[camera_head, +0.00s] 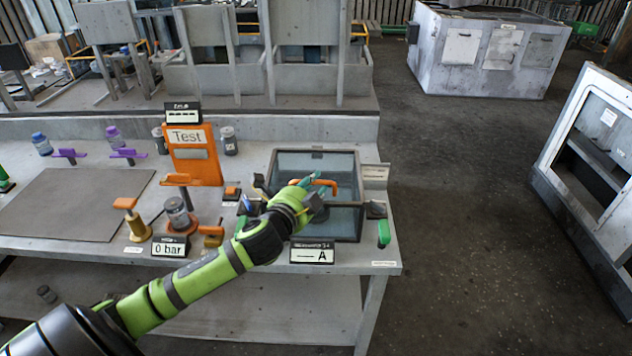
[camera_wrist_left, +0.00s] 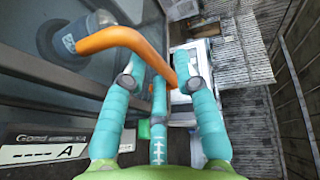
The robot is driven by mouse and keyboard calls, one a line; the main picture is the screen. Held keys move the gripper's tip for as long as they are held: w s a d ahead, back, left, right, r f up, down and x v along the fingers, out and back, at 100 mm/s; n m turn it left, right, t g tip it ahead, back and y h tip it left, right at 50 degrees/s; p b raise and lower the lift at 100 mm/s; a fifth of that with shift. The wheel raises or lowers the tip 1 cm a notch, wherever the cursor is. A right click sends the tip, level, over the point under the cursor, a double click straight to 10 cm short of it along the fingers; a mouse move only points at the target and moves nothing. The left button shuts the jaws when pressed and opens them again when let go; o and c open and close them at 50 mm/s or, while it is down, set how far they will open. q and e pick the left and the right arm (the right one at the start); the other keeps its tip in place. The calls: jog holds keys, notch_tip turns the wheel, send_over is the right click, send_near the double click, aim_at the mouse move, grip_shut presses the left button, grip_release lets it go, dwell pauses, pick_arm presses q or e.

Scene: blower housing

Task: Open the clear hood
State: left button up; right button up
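The clear hood (camera_head: 340,162) is a dark-framed, see-through box on the right part of the bench, and it looks closed. An orange bent handle (camera_head: 326,183) is on it; in the left wrist view the handle (camera_wrist_left: 110,38) runs from a round grey mount across to the fingers. My left gripper (camera_head: 312,181) is at the handle, its cyan fingers (camera_wrist_left: 158,65) spread apart. The handle's free end lies between the fingertips, or just above them; contact cannot be told. My arm hides part of the hood's front. My right gripper is not in view.
A display reading "A" (camera_head: 312,254) stands before the hood. A green-handled part (camera_head: 383,234) is at the bench's right edge. An orange "Test" panel (camera_head: 193,155), a "0 bar" display (camera_head: 171,247) and orange-topped parts stand left.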

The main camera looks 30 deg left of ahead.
pick_arm(q)
jog(key=shift+w+f, duration=0.1)
jog(key=shift+w, duration=0.55)
